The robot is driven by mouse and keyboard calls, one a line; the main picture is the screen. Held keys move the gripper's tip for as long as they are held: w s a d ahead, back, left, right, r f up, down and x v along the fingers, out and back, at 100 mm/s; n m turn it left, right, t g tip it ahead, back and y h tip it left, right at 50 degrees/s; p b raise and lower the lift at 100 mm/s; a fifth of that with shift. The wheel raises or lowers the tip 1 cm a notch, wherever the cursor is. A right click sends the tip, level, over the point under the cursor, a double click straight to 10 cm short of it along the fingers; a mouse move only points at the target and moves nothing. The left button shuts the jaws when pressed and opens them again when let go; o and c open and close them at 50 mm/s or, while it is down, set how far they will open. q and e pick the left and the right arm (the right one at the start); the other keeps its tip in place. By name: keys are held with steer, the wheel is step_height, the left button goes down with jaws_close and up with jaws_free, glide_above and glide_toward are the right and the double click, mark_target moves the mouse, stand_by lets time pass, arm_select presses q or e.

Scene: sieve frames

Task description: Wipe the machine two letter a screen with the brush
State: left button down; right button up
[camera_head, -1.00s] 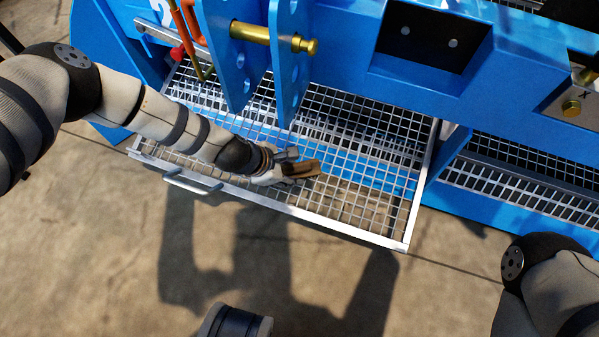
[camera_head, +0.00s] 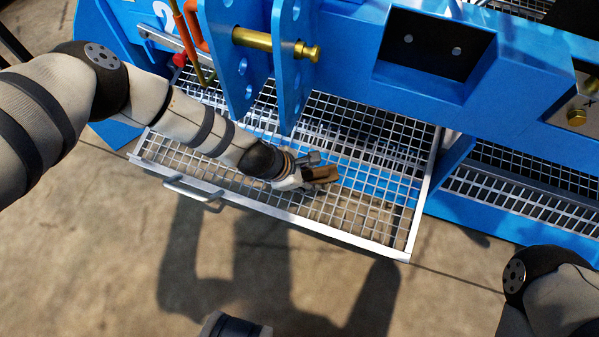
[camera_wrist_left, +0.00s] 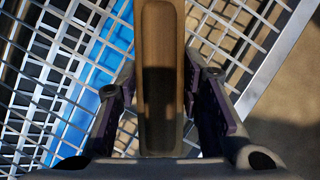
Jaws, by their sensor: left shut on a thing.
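The screen (camera_head: 370,215) is a metal wire grid in a light frame, pulled out from the blue machine (camera_head: 350,60), with a handle (camera_head: 193,190) on its front edge. My left gripper (camera_head: 312,172) is over the middle of the screen, shut on the brush (camera_head: 325,175). The brush shows a brown wooden back; its bristles are hidden. In the left wrist view the brush (camera_wrist_left: 159,60) stands between the two dark fingers, with the grid (camera_wrist_left: 50,90) behind it. I cannot tell whether the brush touches the grid. My right gripper is not in view.
Blue upright plates (camera_head: 291,70) with a brass pin (camera_head: 270,43) rise over the back of the screen. Orange and red rods (camera_head: 190,35) stand near my left arm. A second grid (camera_head: 520,195) lies at the right. The concrete floor (camera_head: 110,230) in front is clear.

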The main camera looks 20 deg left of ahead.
arm_select(q)
steer(key=shift+s+d, duration=0.15)
steer(key=shift+d, duration=3.05)
steer(key=shift+d+f+b, duration=0.15)
steer(key=shift+d+b, duration=0.4)
steer(key=shift+d, duration=1.05)
steer(key=shift+a+r+p, duration=0.2)
steer(key=shift+a+p, duration=0.15)
steer(key=shift+a, duration=0.2)
steer(key=shift+a+p, duration=0.3)
steer(key=shift+a, duration=0.9)
steer(key=shift+a+f, duration=0.1)
steer(key=shift+a, duration=1.75)
steer(key=a, duration=0.3)
steer(key=shift+a+p, duration=0.1)
steer(key=shift+p, duration=0.25)
steer(key=shift+w+a+f, duration=0.1)
steer(key=shift+w+a, duration=0.1)
steer(key=shift+a, duration=1.65)
